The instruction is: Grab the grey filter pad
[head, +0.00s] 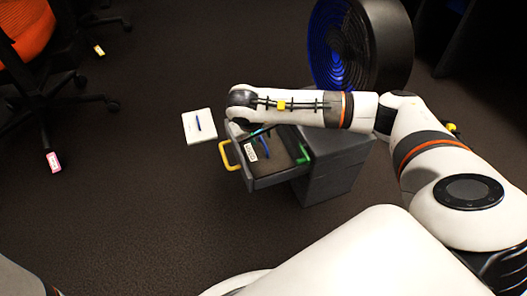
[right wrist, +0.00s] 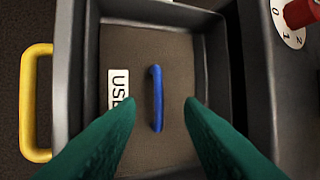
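The grey filter pad (right wrist: 135,60) lies flat in an open drawer (right wrist: 78,95). It looks brownish grey, with an upright blue grip bar (right wrist: 157,98) and a white label (right wrist: 115,92) whose visible letters begin "US". In the head view the pad (head: 277,153) is partly covered by my right arm. My right gripper (right wrist: 160,102) is over the drawer with its green fingers apart, one on each side of the blue bar. I see no contact with the bar. My left gripper is out of view.
The drawer has a yellow handle (head: 225,155) and belongs to a dark grey cabinet (head: 338,170). A red knob (right wrist: 301,12) on a numbered dial is right of the drawer. A white notepad (head: 198,133) lies left, a large fan (head: 385,45) stands behind, and an orange chair (head: 25,27) is far left.

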